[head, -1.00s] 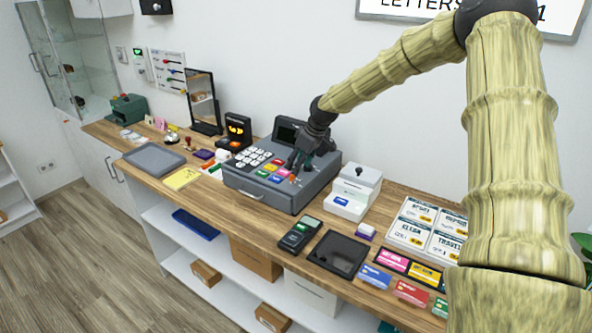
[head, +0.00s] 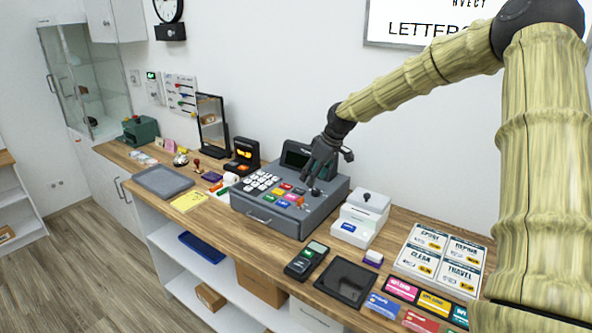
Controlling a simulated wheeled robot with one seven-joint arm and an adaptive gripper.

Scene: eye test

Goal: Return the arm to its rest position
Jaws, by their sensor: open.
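My gripper (head: 322,163) is dark grey and hangs at the end of my arm over the cash register (head: 290,203). Its fingers look spread, with nothing held between them. The register is grey with white and coloured keys and a raised dark screen. The fingers overlap the area in front of the screen, above the right part of the keys. I cannot tell from this angle whether they touch the register. My arm, with a wood-like surface, reaches in from the right.
A white box-like device (head: 361,217) stands right of the register. A card terminal (head: 307,260), a black tray (head: 345,282), colour cards and a price board (head: 440,257) lie nearer. A grey tray (head: 162,181), a mirror (head: 213,123) and a yellow note stand left. The wall is behind.

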